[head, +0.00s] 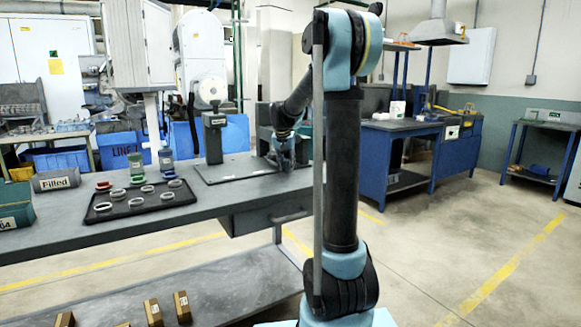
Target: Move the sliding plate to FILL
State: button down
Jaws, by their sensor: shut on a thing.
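My gripper (286,160) is at the right end of a flat dark base plate (225,170) on the grey workbench. It points down and is shut on a small part there, which looks like part of the sliding plate; the fingers and arm hide most of it. No FILL mark can be read at this size.
Left on the bench (150,218), a black tray (140,204) holds several metal rings. A grey box marked Filled (57,179) and green bins stand farther left. The floor at right is clear.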

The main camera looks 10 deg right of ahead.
jog(key=shift+w+d, duration=0.1)
jog(key=shift+d, duration=0.05)
jog(key=c, duration=1.2)
grip_release()
jog(key=shift+w+d, duration=0.1)
jog(key=shift+c, duration=0.2)
jog(key=v, duration=1.1)
jog(key=shift+s+a+r, duration=0.2)
jog(key=shift+s+r, duration=0.05)
jog(key=shift+r, duration=0.1)
